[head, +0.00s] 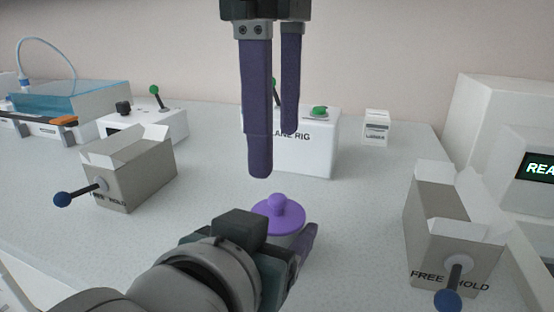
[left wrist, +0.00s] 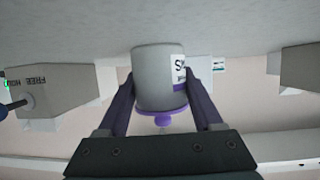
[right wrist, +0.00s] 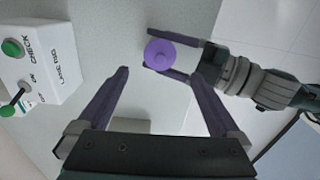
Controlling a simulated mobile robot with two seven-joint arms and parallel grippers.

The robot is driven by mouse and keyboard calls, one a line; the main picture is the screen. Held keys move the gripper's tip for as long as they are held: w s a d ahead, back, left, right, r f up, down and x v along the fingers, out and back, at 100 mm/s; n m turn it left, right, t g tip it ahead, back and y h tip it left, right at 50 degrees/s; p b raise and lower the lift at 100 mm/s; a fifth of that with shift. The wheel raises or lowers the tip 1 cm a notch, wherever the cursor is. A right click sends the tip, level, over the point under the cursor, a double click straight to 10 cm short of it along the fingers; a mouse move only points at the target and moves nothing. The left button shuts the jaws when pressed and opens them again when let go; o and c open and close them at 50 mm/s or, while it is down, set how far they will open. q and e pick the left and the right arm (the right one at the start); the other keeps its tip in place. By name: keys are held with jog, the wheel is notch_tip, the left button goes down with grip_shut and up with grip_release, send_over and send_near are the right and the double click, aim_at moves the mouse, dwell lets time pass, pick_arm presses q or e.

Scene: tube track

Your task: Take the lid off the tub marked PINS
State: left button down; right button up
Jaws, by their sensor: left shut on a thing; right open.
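A light grey tub (left wrist: 153,75) with a purple knobbed lid (head: 279,213) stands on the table at centre. The lid sits on the tub. In the left wrist view the tub appears upside down, its white label (left wrist: 179,70) only partly readable. My left gripper (left wrist: 160,100) is shut around the tub's sides, below the lid; in the head view its wrist hides much of the tub. My right gripper (head: 274,153) is open and empty, pointing down above and behind the lid. In the right wrist view the lid (right wrist: 160,54) lies beyond its fingertips (right wrist: 159,74).
A white LANE RIG box (head: 310,150) with a green button stands behind the tub. A small white labelled box (head: 376,128) is at the back. Table around the tub is mostly clear.

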aim_at(277, 197)
jog(key=n, duration=0.1)
jog(key=r+n, duration=0.1)
jog(key=n, duration=0.1)
jog(key=shift+s+a, duration=0.1)
notch_tip(277, 197, down, 9)
jog(key=n+t, duration=0.1)
jog(key=n, duration=1.3)
jog(key=shift+r+n, duration=0.1)
jog(key=shift+n, duration=0.2)
jog(key=shift+c, duration=0.2)
jog(key=c, duration=1.5)
jog(key=shift+r, duration=0.1)
